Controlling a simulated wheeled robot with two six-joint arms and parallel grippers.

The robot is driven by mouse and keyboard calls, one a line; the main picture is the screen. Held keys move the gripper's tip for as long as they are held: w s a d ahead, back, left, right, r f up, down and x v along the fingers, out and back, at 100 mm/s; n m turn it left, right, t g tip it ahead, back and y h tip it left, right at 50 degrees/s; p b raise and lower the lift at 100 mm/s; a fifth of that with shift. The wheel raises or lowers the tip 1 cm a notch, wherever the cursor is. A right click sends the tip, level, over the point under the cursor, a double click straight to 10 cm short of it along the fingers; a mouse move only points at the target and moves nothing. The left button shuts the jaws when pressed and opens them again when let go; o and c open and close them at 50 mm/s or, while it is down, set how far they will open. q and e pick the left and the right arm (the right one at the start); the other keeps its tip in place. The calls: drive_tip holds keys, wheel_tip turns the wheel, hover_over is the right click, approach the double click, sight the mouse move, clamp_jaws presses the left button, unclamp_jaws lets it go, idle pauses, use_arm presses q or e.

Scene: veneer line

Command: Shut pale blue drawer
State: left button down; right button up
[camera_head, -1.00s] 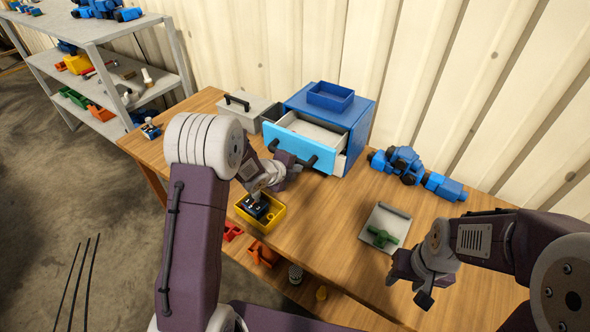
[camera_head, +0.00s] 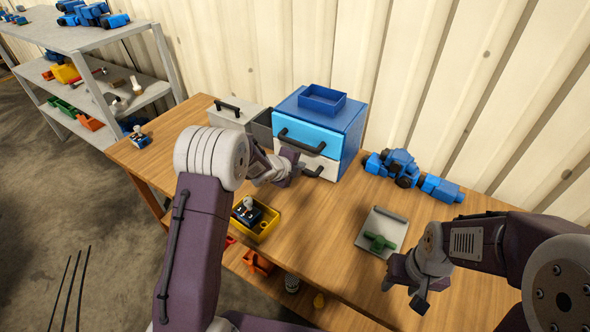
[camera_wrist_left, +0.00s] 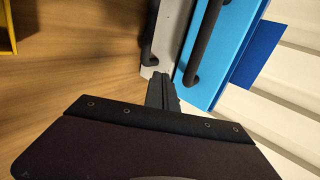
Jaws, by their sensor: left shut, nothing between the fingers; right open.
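The blue cabinet (camera_head: 350,140) stands at the back of the wooden table. Its pale blue drawer (camera_head: 318,138) is the upper one and looks flush with the cabinet; the inside no longer shows. A black handle crosses its front. In the left wrist view the pale blue front (camera_wrist_left: 227,50) shows close by. My left gripper (camera_head: 292,160) is shut and empty, at the cabinet's front by the drawer. In the wrist view its fingertips (camera_wrist_left: 161,88) are close to the drawer fronts; contact cannot be told. My right gripper (camera_head: 405,288) is open and empty over the table's front right.
A white drawer (camera_head: 322,168) sits below. A blue tray (camera_head: 323,99) rests on the cabinet, with a grey box (camera_head: 235,113) to its left. A yellow bin (camera_head: 266,232), a grey plate with a green part (camera_head: 380,241) and a blue toy vehicle (camera_head: 392,166) are on the table.

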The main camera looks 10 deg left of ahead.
use_arm(q)
drive_tip(key=shift+s+a+r, duration=0.55)
drive_tip(key=shift+s+r, duration=3.7)
drive_tip(key=shift+r, duration=0.7)
drive_tip(key=s+a+f+n+g+y, duration=0.1)
drive_tip(key=s+f+n+g, duration=0.3)
drive_tip(key=s+n, duration=0.7)
drive_tip(key=s+a+f+n+g+y, duration=0.2)
drive_tip(key=s+f+n, duration=0.4)
drive_tip(key=s+n, duration=0.5)
drive_tip(key=s+a+g, duration=0.1)
drive_tip(key=s+g, duration=0.1)
drive_tip(key=s, duration=0.1)
drive_tip(key=shift+a+f+g, duration=0.2)
drive_tip(key=shift+f+g, duration=0.1)
drive_tip(key=shift+f, duration=0.1)
drive_tip(key=shift+s, duration=0.2)
